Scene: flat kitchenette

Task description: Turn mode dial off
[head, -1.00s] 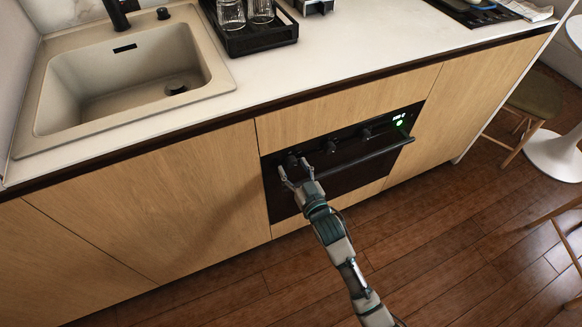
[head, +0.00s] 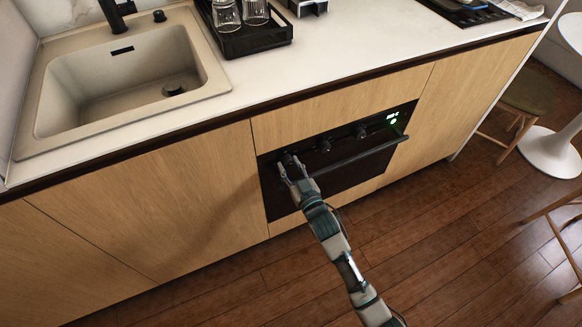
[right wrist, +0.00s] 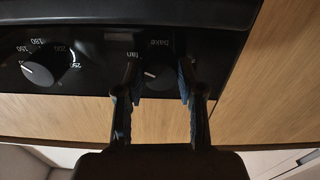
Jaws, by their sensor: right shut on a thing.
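The mode dial (right wrist: 154,75) is a black round knob with a white pointer line, on the black oven panel. The words "bake" and "fan" show beside it in the right wrist view. In the head view it is the leftmost knob and is partly hidden by my right gripper (head: 291,164). My right gripper (right wrist: 159,82) has one finger on each side of the dial and is shut on it. The pointer is in view between the fingers. My left gripper is not in view.
A second dial with temperature numbers (right wrist: 40,66) sits beside it. The oven (head: 335,160) has more knobs, a lit green display (head: 393,119) and a long handle (head: 365,155). The counter (head: 350,45) holds a sink and a black tray with glasses. The wooden floor in front is clear.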

